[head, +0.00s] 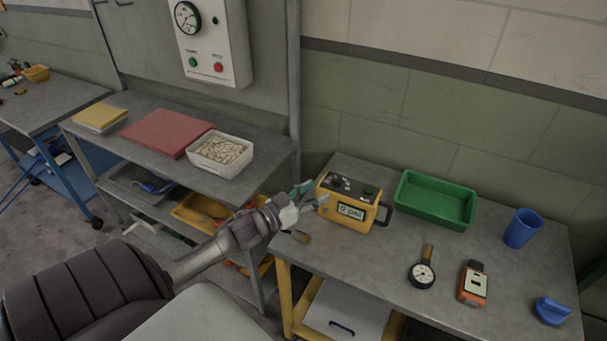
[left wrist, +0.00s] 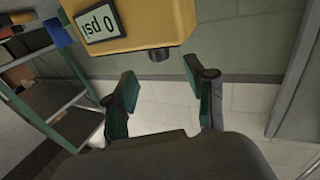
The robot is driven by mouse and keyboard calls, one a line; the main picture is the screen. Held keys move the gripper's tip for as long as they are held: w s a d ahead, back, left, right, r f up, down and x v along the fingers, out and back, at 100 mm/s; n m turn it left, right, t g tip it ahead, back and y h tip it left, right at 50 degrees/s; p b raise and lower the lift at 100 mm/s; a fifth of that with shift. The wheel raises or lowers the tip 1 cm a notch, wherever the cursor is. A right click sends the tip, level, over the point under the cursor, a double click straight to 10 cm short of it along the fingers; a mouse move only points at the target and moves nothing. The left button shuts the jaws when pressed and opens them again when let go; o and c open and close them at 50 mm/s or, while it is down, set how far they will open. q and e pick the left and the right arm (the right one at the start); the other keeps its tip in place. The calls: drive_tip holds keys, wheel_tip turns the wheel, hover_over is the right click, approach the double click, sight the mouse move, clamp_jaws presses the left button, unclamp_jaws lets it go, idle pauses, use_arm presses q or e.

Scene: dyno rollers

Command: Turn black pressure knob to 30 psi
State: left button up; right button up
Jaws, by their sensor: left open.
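The yellow pressure box (head: 352,201) stands at the left end of the right table. Its display (head: 351,211) reads 0 psi, and the same display (left wrist: 101,26) appears upside down in the left wrist view. Small dark fittings sit on its top in the head view. A short black knob (left wrist: 158,54) protrudes from the box (left wrist: 150,25) in the left wrist view. My left gripper (head: 305,193) is beside the box's left side. In the left wrist view its open, empty fingers (left wrist: 162,82) stand either side of the knob's line, apart from it. My right gripper is out of view.
A green tray (head: 435,200), blue cup (head: 521,228), round gauge (head: 422,275), orange meter (head: 473,284) and blue object (head: 552,311) are on the same table. A shelf cart (head: 100,137) stands left.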

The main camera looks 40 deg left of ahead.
use_arm(q)
drive_tip(key=s, duration=0.3)
drive_tip(key=shift+s+a, duration=0.35)
